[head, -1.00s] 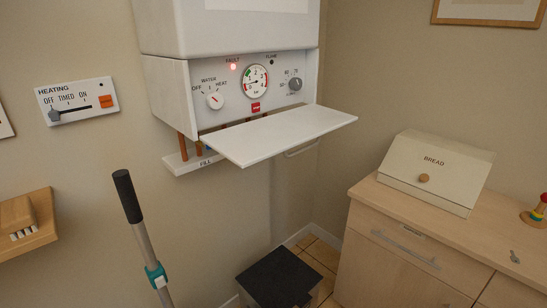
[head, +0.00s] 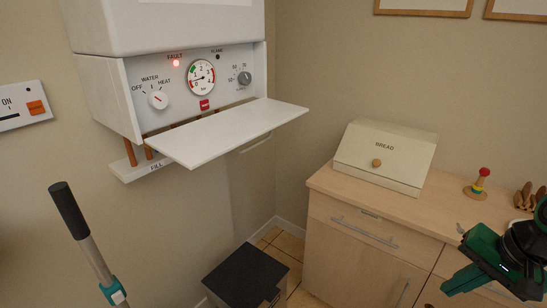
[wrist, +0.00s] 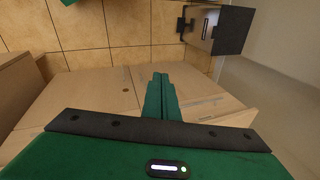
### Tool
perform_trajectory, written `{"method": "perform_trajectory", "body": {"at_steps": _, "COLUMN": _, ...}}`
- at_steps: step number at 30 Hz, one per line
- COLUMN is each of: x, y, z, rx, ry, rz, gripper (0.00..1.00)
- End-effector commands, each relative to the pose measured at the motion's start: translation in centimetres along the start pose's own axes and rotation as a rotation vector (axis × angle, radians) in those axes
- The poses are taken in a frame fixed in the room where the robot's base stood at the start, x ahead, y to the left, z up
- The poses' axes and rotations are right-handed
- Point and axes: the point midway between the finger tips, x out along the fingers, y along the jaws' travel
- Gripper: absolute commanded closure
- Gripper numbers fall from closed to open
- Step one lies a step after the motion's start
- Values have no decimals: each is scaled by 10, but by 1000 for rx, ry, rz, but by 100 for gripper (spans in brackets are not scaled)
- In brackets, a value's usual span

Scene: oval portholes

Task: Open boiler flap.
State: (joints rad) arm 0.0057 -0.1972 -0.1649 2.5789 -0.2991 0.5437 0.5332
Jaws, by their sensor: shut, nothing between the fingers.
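The boiler flap (head: 228,132) is a white panel. In the head view it hangs open, folded down to about level and sticking out below the control panel. The white boiler (head: 165,30) is on the wall at the upper left, with its dials, gauge and a lit red fault light (head: 176,63) exposed. My gripper shows in the wrist view (wrist: 160,85) as green fingers closed together with nothing between them. The green part of my arm is at the right edge of the head view, over the cabinet and well away from the flap.
A wooden cabinet (head: 360,255) with a bread box (head: 385,155) and a ring toy (head: 480,183) stands at the right. A dark-lidded bin (head: 245,275) is on the floor below the boiler. A black-handled pole (head: 70,212) stands at the left.

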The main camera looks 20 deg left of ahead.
Motion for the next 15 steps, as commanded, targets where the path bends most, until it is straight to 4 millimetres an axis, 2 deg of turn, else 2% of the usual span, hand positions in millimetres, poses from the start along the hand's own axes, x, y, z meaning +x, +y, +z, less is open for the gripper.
{"method": "perform_trajectory", "body": {"at_steps": 1, "x": 18, "y": -29, "z": 6, "rx": 26, "ry": -32, "rz": -71, "gripper": 100}}
{"method": "perform_trajectory", "body": {"at_steps": 3, "x": 36, "y": -73, "z": 18, "rx": 79, "ry": -82, "rz": -186, "gripper": 100}}
{"method": "perform_trajectory", "body": {"at_steps": 7, "x": 53, "y": -155, "z": 50, "rx": 227, "ry": -222, "rz": -402, "gripper": 100}}
{"method": "perform_trajectory", "body": {"at_steps": 9, "x": 52, "y": -195, "z": 69, "rx": 336, "ry": -322, "rz": -511, "gripper": 100}}
{"method": "perform_trajectory", "body": {"at_steps": 11, "x": 48, "y": -227, "z": 83, "rx": 444, "ry": -421, "rz": -597, "gripper": 100}}
{"method": "perform_trajectory", "body": {"at_steps": 12, "x": 42, "y": -247, "z": 91, "rx": 522, "ry": -491, "rz": -650, "gripper": 100}}
{"method": "perform_trajectory", "body": {"at_steps": 15, "x": 24, "y": -289, "z": 103, "rx": 733, "ry": -677, "rz": -758, "gripper": 100}}
